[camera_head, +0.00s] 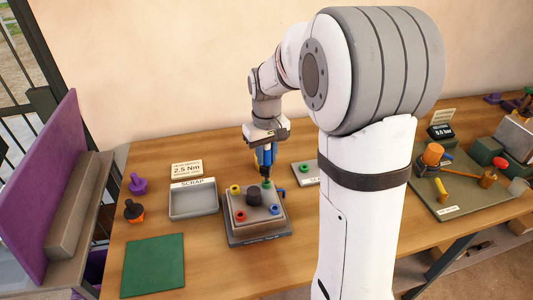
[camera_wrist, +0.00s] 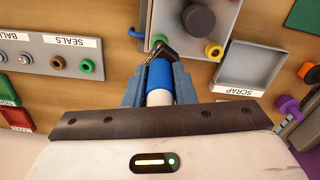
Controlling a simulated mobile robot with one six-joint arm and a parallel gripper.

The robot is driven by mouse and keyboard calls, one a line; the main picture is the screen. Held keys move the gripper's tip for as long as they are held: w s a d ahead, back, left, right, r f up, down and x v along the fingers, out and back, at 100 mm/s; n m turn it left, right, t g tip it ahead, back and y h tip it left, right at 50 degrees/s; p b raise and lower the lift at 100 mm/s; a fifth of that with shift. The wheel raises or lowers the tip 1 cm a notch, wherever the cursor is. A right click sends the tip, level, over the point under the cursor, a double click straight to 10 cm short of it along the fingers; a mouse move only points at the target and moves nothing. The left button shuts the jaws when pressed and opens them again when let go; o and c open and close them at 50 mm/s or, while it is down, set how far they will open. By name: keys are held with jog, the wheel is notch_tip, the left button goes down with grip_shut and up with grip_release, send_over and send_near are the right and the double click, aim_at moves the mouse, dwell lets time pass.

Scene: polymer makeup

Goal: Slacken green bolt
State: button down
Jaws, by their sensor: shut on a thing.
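My gripper (camera_head: 265,156) is shut on a blue-and-white tool (camera_wrist: 159,76) with a dark metal end, above the back right of the grey block fixture (camera_head: 258,222). The green bolt (camera_head: 267,184) is at the block's back right corner, at the tool's tip.
A SCRAP tray (camera_head: 193,203) stands left of the block, with a 2.5 Nm sign (camera_head: 187,169) behind it. A seals strip (camera_wrist: 40,52) lies close on the other side. A green mat (camera_head: 153,265) lies front left. A cluttered board (camera_head: 455,190) is at right.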

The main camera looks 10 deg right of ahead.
jog(key=shift+f+b, duration=0.35)
jog(key=shift+f, duration=0.25)
jog(key=c, duration=1.1)
grip_release()
notch_tip(320, 180, up, 7)
jog(key=shift+f, duration=0.1)
jog(key=shift+r, duration=0.55)
jog(key=shift+c, duration=0.2)
